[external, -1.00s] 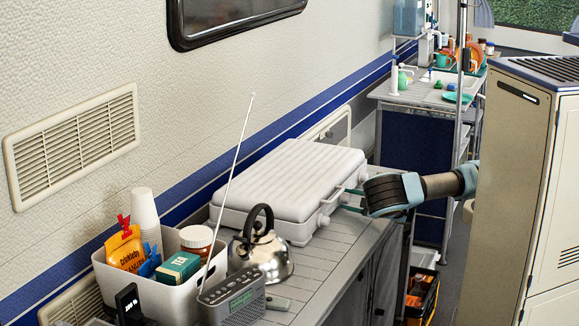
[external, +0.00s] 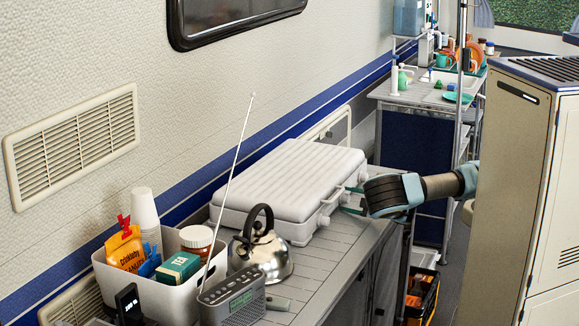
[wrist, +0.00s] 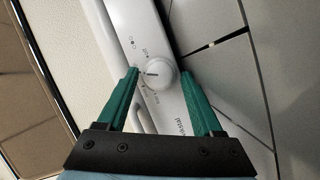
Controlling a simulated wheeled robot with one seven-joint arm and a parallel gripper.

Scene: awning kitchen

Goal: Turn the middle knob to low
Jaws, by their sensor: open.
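The white, ribbed case-like stove (external: 290,180) lies closed on the counter, with knobs along its front side. In the wrist view, a round white knob (wrist: 160,74) sits on the white front panel (wrist: 172,106), with printed marks around it. A dark pointer line on the knob points toward the left finger. My gripper (wrist: 157,66) is open, its teal fingers on either side of the knob; I cannot tell whether they touch it. In the external view, my gripper (external: 353,199) is at the stove's front right, and its wrist hides part of that side.
A kettle (external: 262,252), a grey radio (external: 232,298) with a tall antenna and a white bin (external: 150,290) of goods stand at the near end of the counter. A beige cabinet (external: 505,190) stands right of my arm. Slatted counter (external: 325,255) is bare before the stove.

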